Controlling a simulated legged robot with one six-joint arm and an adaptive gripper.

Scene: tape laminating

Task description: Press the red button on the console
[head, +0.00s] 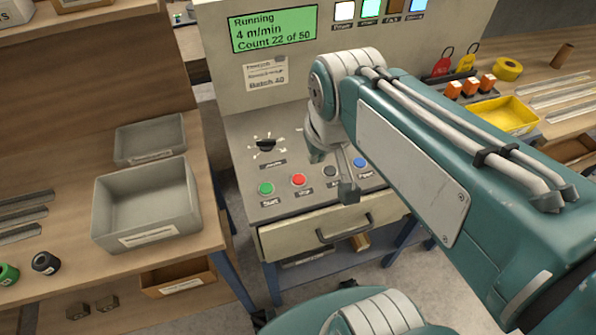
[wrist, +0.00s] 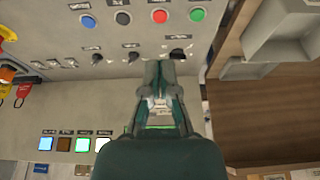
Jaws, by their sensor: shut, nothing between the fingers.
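The console (head: 245,125) stands in the middle of the head view, with a row of push buttons along its front edge. The red button (head: 298,180) sits between the green button (head: 265,189) and a black button (head: 332,171); a blue button (head: 360,163) is at the right end. In the wrist view the red button (wrist: 159,16) lies beyond my fingertips (wrist: 163,68), near the top edge. Part of the console is hidden behind my arm.
A dark rotary knob (head: 265,145) is behind the buttons; in the wrist view it shows beside my fingertips (wrist: 178,53). The screen (head: 273,28) reads Running, 4 m/min, Count 22 of 50. Grey bins (head: 150,205) are left, a yellow tray (head: 505,117) right.

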